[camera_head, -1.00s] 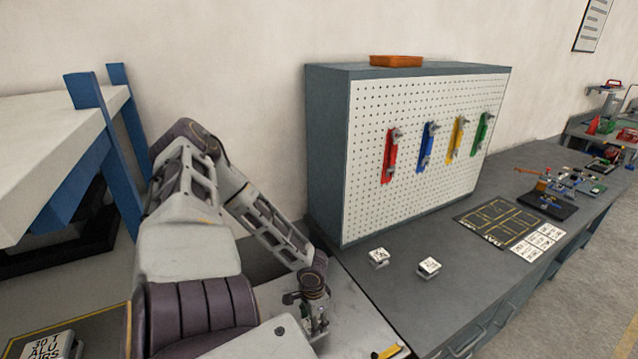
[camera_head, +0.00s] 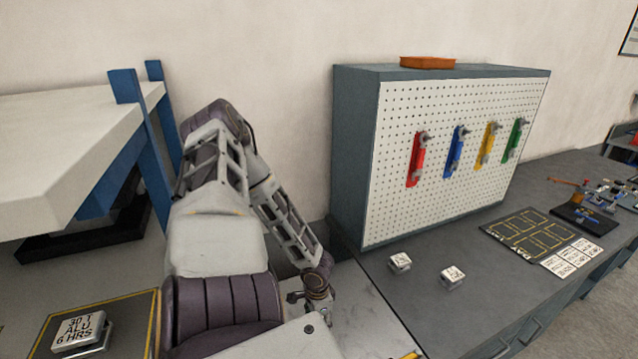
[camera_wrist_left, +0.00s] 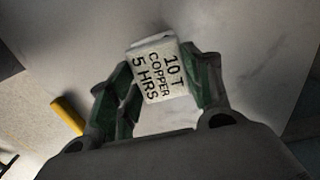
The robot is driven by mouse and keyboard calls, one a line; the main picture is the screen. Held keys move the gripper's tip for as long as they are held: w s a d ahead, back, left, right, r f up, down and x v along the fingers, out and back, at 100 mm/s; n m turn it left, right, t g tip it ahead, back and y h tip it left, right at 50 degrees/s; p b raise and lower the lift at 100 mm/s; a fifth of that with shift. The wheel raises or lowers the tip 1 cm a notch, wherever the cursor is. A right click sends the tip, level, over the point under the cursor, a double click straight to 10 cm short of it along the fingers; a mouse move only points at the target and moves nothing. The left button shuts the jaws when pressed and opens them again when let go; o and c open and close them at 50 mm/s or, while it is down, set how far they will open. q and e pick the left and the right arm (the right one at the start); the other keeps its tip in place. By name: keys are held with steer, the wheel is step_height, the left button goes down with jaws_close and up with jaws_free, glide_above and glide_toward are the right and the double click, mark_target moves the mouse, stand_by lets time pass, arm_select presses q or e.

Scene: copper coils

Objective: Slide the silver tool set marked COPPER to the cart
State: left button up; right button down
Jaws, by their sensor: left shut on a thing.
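The silver tool set (camera_wrist_left: 157,72), a small block with a white label reading "10 T COPPER 5 HRS", is between the fingers of my left gripper (camera_wrist_left: 164,64) in the left wrist view. The gripper is shut on it, with a green-sided finger on each side. A pale, flat surface lies behind the block; I cannot tell whether the block touches it. My right gripper is not in view.
Two similar labelled blocks (camera_head: 400,262) (camera_head: 452,278) stand on the dark bench in front of the pegboard cabinet (camera_head: 350,160). A block marked "30 T ALU 6 HRS" (camera_head: 82,331) sits on a yellow-edged dark mat at lower left. A white-topped, blue-legged table (camera_head: 70,140) stands at left.

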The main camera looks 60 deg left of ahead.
arm_select(q)
steer(key=shift+s, duration=0.1)
steer(key=shift+s+a, duration=0.45)
steer(key=shift+s, duration=0.3)
steer(key=o, duration=1.1)
steer(key=shift+r, duration=0.2)
steer(key=shift+r, duration=2.3)
steer(key=shift+d, duration=0.2)
